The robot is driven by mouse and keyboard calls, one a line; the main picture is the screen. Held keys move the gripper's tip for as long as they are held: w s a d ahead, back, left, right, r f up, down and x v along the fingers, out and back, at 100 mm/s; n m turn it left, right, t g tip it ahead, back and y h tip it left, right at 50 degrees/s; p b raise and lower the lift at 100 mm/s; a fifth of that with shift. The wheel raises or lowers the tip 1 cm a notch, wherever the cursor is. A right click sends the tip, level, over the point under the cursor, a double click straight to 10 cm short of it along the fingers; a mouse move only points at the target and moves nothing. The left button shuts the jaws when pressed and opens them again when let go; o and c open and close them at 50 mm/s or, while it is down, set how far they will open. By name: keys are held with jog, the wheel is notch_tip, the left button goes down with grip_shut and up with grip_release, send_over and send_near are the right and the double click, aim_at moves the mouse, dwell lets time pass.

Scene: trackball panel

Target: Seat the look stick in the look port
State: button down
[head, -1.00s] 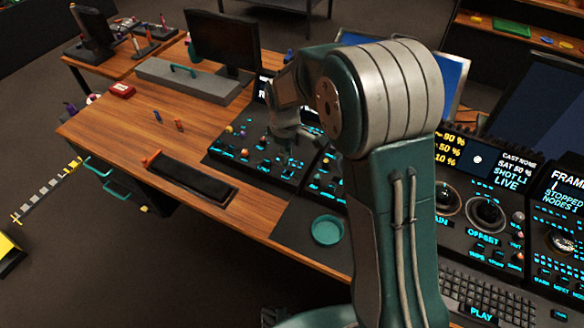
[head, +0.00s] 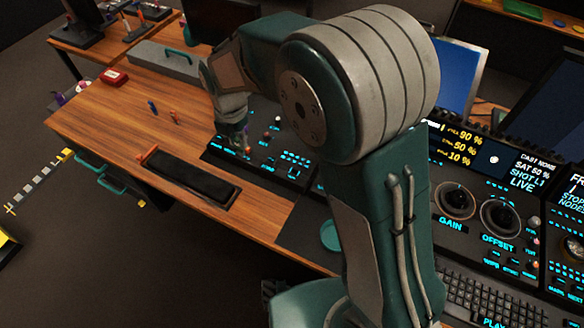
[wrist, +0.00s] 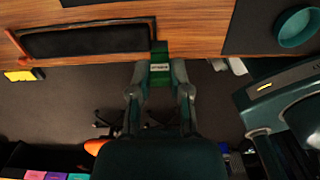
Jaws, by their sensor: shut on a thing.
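My gripper (wrist: 160,84) is shut on a green stick (wrist: 159,52) with a small white label, which I take to be the look stick. The label is too small to read. The stick's far end reaches to the wooden desk edge in the wrist view. In the head view my gripper (head: 241,146) is over the left part of the black control panel (head: 262,170), near its lit buttons. The stick cannot be made out there. I cannot pick out the look port in either view.
A long black tray (head: 190,179) is set in the wooden desk (head: 110,125) left of the panel. A teal round dish (head: 330,236) is partly behind my arm. Bare desk lies farther left.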

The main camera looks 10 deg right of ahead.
jog(key=d+f, duration=0.2)
jog(key=d, duration=0.2)
jog(key=d+f, duration=0.3)
jog(key=d, duration=0.1)
jog(key=d+f, duration=0.3)
jog(key=d, duration=0.1)
jog(key=shift+d, duration=0.1)
jog(key=shift+d+f, duration=0.3)
jog(key=shift+f, duration=0.15)
jog(key=f, duration=0.3)
jog(key=shift+d+f, duration=0.2)
jog(key=shift+d, duration=0.15)
jog(key=shift+w, duration=0.1)
jog(key=shift+f, duration=0.15)
jog(key=c, duration=0.6)
grip_release()
